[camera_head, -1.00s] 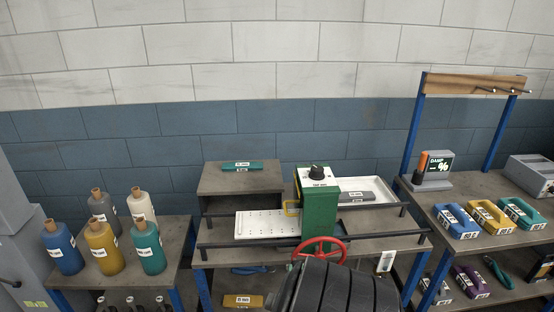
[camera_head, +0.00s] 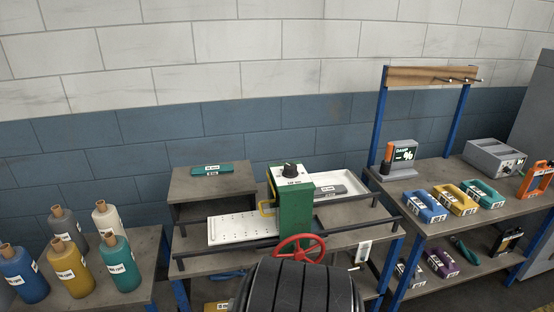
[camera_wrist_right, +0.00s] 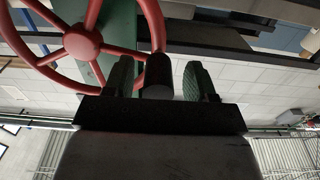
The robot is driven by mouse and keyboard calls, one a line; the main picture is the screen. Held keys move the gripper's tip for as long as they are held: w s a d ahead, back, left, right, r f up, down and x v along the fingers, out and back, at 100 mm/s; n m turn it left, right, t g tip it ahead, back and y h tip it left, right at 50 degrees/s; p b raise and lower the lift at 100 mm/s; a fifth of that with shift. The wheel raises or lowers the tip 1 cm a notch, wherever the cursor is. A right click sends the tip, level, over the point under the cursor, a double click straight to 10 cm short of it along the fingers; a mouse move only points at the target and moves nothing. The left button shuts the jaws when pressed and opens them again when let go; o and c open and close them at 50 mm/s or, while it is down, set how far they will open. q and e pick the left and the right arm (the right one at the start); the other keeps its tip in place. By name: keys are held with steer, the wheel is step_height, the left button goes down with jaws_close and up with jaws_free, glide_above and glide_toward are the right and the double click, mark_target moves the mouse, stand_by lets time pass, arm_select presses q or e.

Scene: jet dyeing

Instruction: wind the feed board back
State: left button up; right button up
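The feed board (camera_head: 236,229) is a white plate with small holes. It lies on dark rails to the left of the green machine housing (camera_head: 296,215). A red handwheel (camera_head: 300,249) is on the housing's front; its lower part is hidden behind my dark arm. In the right wrist view the red wheel (camera_wrist_right: 82,44) fills the upper left, with a black cylindrical handle (camera_wrist_right: 158,78) at its rim. My right gripper (camera_wrist_right: 158,66) is open, its fingers on either side of this handle with visible gaps. My left gripper is not in view.
A white tray (camera_head: 351,185) with a grey block (camera_head: 329,191) is right of the housing. Several bottles (camera_head: 70,268) stand on the left bench.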

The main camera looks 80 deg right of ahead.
steer(key=shift+s, duration=0.1)
steer(key=shift+s+a+r, duration=0.1)
steer(key=shift+a, duration=0.15)
steer(key=p+v, duration=0.4)
steer(key=v, duration=0.6)
steer(key=shift+p, duration=0.3)
steer(key=shift+a, duration=0.15)
